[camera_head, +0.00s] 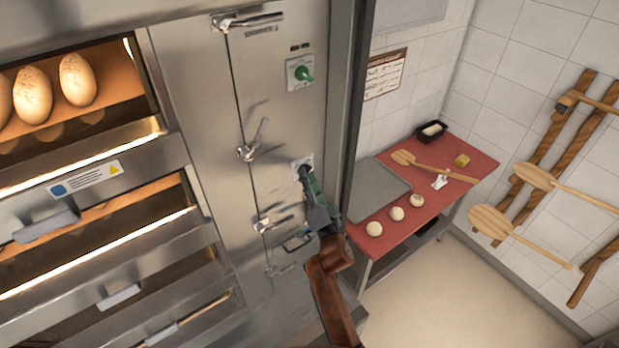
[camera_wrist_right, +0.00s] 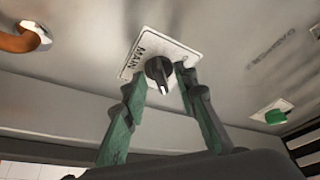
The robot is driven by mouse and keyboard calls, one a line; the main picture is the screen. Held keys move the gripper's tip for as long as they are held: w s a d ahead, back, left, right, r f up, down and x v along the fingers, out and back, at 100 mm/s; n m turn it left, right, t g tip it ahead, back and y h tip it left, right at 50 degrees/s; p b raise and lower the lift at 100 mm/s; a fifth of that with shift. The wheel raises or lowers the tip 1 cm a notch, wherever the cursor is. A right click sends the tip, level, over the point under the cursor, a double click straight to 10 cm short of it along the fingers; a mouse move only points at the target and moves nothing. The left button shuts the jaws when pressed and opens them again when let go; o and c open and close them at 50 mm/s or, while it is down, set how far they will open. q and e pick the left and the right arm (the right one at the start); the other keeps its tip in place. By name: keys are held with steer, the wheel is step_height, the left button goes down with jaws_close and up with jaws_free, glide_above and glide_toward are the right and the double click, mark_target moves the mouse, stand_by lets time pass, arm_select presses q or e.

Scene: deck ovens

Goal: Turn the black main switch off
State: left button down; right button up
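The black main switch (camera_wrist_right: 158,70) is a round knob with a white pointer mark, on a white plate lettered MAIN (camera_wrist_right: 137,57). In the head view its plate (camera_head: 302,161) is on the steel oven panel, and the knob is mostly hidden by my gripper. My right gripper (camera_head: 306,177) is at the switch with its green fingers pointing to the panel. In the right wrist view its fingertips (camera_wrist_right: 160,80) are apart, one on each side of the knob. Small gaps seem to remain; contact cannot be told for sure. My left gripper is out of view.
A green rotary switch (camera_head: 304,73) is higher on the same panel. Metal latch handles (camera_head: 252,146) stick out left of the main switch. Lit oven decks (camera_head: 80,125) with loaves are further left. A red-topped table (camera_head: 440,200) with dough balls stands close on the right.

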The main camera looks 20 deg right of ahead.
steer(key=shift+c, duration=0.7)
jaws_close()
steer(key=shift+d, duration=0.1)
steer(key=shift+n, duration=0.3)
steer(key=shift+w+d+n+g+y+b, duration=0.2)
steer(key=shift+n+g+y+b, duration=0.45)
steer(key=shift+n+y, duration=2.35)
steer(key=shift+s+d+n+g+y+b, duration=0.2)
steer(key=shift+n+g+y+b, duration=0.45)
steer(key=shift+n, duration=4.6)
steer(key=shift+w+d+n+g+y+b, duration=0.5)
steer(key=shift+n+y, duration=1.35)
steer(key=shift+n, duration=2.3)
steer(key=shift+s+a+g, duration=0.25)
steer(key=shift+g, duration=0.05)
